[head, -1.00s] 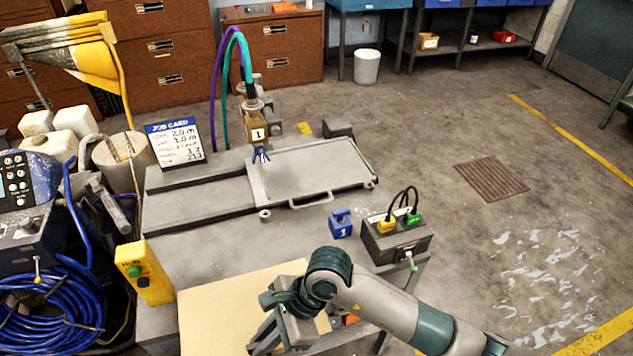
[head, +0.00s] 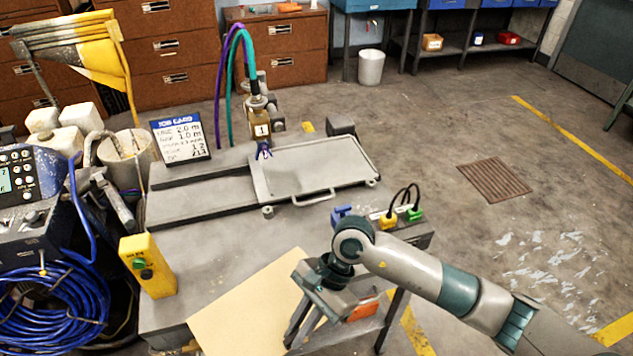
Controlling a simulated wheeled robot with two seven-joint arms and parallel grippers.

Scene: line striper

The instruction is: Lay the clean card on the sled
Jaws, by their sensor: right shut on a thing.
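The card is a plain tan sheet (head: 245,310) at the bottom centre of the head view, at the front of the grey bench; its lower part runs out of the picture. My right gripper (head: 300,333) is at the card's right side, shut on it, with its fingers pointing down the picture. Whether the card is lifted clear of the bench is hard to tell. The sled is a flat grey tray (head: 315,168) with a raised rim and front handle, farther back on the bench. Its top looks bare. My left gripper is not in view.
A spray nozzle (head: 262,130) with hoses stands over the sled's left end. A job card sign (head: 181,137) stands behind left. A yellow button box (head: 147,265) is at the left front. A switch box (head: 410,232) and a blue block (head: 341,214) are partly behind my right arm.

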